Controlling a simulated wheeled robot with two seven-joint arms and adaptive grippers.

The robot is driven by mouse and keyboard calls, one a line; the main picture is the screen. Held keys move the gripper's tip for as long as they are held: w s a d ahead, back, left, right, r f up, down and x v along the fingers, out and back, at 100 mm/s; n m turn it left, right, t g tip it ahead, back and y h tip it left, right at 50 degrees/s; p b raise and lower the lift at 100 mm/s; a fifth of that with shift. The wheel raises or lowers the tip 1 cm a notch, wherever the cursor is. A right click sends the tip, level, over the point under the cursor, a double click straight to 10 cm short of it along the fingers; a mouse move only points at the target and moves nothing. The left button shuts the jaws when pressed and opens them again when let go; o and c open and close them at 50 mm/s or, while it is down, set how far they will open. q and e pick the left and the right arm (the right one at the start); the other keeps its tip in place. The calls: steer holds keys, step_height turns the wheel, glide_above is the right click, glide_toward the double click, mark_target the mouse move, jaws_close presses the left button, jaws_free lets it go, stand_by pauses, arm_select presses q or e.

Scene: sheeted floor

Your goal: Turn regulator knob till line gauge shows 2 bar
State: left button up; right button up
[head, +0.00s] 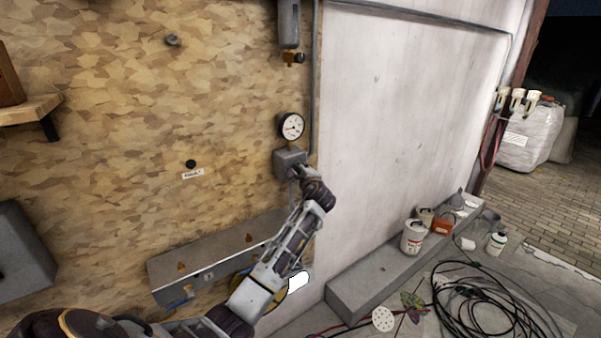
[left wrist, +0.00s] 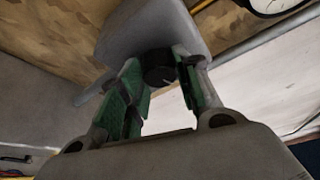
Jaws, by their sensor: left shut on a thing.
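The line gauge (head: 292,126) is a round white dial with a dark rim, mounted on the board above the grey regulator body (head: 287,158); its reading is too small to make out. My left gripper (head: 296,172) is at the regulator, and the arm hides the knob in the head view. In the left wrist view, the black regulator knob (left wrist: 159,67) with a pale mark sits between the green finger pads of my left gripper (left wrist: 157,85), which is shut on it. The grey regulator body (left wrist: 150,30) is behind it. My right gripper is not in view.
A grey pipe (head: 315,80) runs down beside the gauge. A grey box-like ledge (head: 215,258) projects from the board below. A concrete step (head: 375,270) bears a white bucket (head: 414,236). A coiled black hose (head: 480,305) lies on the floor at right.

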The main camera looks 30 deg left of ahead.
arm_select(q)
steer(key=shift+m, duration=0.5)
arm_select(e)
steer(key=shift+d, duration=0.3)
arm_select(q)
steer(key=shift+g, duration=0.4)
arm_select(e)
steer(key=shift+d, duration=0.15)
arm_select(q)
steer(key=o, duration=1)
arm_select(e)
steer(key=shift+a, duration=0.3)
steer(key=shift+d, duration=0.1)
arm_select(q)
steer(key=shift+s+d, duration=0.1)
steer(key=shift+d, duration=0.05)
steer(key=v, duration=1.1)
steer(key=shift+s+d, duration=0.25)
